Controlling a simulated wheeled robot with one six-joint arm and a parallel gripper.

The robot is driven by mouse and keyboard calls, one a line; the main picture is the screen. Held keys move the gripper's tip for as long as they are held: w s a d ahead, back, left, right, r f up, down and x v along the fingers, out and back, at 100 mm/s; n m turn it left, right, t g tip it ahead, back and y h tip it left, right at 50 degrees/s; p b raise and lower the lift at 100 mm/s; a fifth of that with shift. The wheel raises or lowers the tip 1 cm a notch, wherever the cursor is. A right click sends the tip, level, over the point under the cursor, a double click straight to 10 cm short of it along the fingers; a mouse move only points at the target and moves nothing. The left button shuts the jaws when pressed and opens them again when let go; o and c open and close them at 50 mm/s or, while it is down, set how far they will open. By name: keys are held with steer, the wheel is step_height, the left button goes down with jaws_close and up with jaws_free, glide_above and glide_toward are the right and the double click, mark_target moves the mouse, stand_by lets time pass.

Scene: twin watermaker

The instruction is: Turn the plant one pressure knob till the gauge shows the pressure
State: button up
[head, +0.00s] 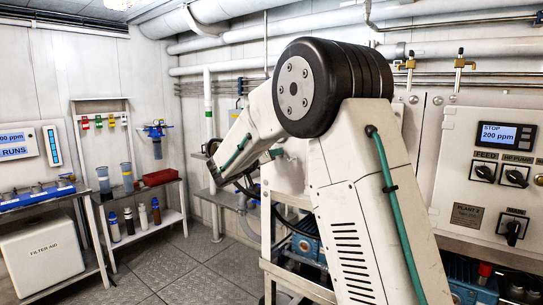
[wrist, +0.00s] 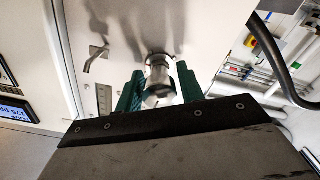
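In the wrist view, a short round metal knob (wrist: 159,76) sticks out from a pale panel (wrist: 120,30). My gripper (wrist: 161,84) has its two green fingers on either side of it. The fingers are apart with the knob between them; whether they press on it I cannot tell. I cannot read a plant label or any mark on the knob. No pressure gauge face can be made out. In the head view my arm covers the middle, and my gripper and the knob are hidden.
A small lever (wrist: 96,55) and a lit display (wrist: 17,112) are near the knob; a dark cable (wrist: 285,75) hangs at right. The Plant 2 panel (head: 470,185) stands right, shelves (head: 150,228) left. Bare floor (head: 195,265) lies between the shelves and my arm.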

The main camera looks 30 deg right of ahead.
steer(key=shift+o, duration=0.8)
steer(key=v, duration=0.7)
steer(key=shift+a, duration=0.4)
steer(key=shift+s, duration=0.1)
